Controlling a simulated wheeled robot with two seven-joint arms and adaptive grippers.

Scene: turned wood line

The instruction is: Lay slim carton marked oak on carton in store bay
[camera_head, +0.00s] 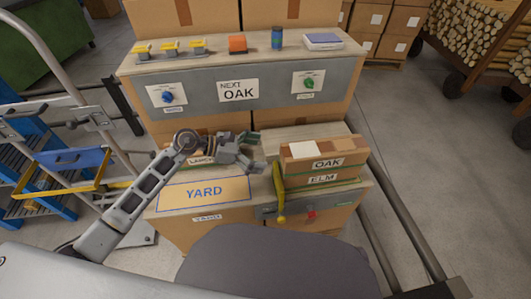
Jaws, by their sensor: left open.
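The slim carton marked OAK (299,165) lies on top of the carton marked ELM (348,177), at the right of the lower bench. A white sheet or label shows on its top. My left gripper (258,158) is open and empty, just left of the OAK carton and apart from it. A carton marked LARCH (200,160) is partly hidden behind my left gripper and wrist. A mat marked YARD (230,190) lies bare at the front left of the bench. No label reading "store" can be made out. My right gripper is out of view.
A yellow lever (279,190) stands close left of the cartons, with a red knob (311,214) below. A raised shelf behind bears a NEXT OAK sign (239,90), a blue knob (168,97) and a green knob (308,84). A blue ladder (40,180) stands left.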

